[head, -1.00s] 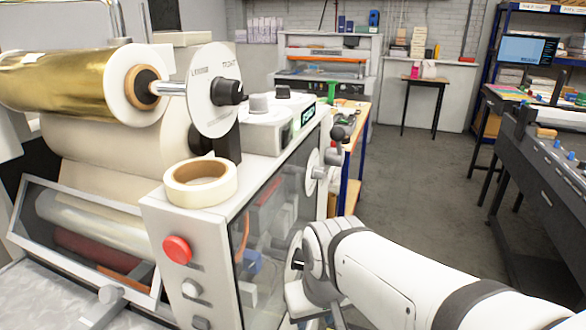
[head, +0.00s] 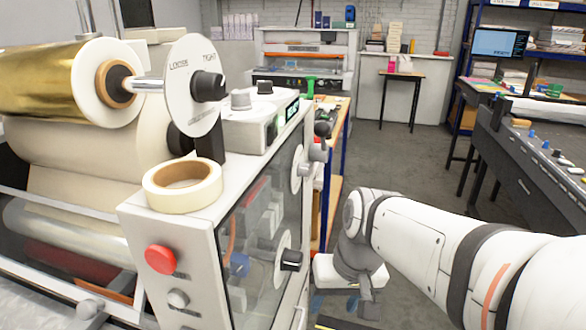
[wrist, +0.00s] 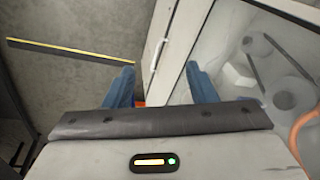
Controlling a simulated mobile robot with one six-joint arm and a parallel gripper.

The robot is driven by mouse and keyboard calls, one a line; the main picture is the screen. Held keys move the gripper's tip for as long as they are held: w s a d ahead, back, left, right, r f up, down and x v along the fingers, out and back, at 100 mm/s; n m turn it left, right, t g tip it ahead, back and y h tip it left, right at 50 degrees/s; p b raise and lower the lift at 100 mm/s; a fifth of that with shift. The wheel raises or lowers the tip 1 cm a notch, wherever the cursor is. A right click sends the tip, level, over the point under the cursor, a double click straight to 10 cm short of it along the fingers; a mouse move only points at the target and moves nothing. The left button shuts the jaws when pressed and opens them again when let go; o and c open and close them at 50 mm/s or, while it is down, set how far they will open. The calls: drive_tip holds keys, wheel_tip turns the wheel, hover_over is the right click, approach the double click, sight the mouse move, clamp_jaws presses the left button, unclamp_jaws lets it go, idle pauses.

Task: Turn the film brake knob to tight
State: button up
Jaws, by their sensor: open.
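The film brake knob (head: 208,87) is black and sits at the centre of a white dial disc (head: 183,112) marked LOOSE and TIGHT, at the end of the gold film roll's shaft. I cannot tell which mark the knob points to. My gripper (head: 335,305) is low at the right of the machine, well below and right of the knob, pointing down. In the wrist view its two blue fingers (wrist: 161,88) are apart with nothing between them. The knob is not in the wrist view.
The gold film roll (head: 45,78) is left of the dial. A tape roll (head: 155,196) lies on the machine's top, above a red button (head: 160,259). Another black knob (head: 291,260) is on the machine's side. Open floor (head: 415,165) lies to the right.

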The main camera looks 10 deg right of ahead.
drive_tip(key=w+a+y+b, duration=0.2)
drive_tip(key=w+y, duration=0.2)
drive_tip(key=w, duration=0.3)
drive_tip(key=n+t+y+b, duration=0.3)
drive_tip(key=t+y, duration=0.1)
drive_tip(key=y, duration=0.7)
approach(309, 171)
drive_tip(key=a, duration=0.1)
drive_tip(key=x, duration=0.8)
drive_tip(key=shift+w+d+f+p, duration=0.15)
drive_tip(key=shift+w+p, duration=0.05)
drive_tip(key=shift+p, duration=0.15)
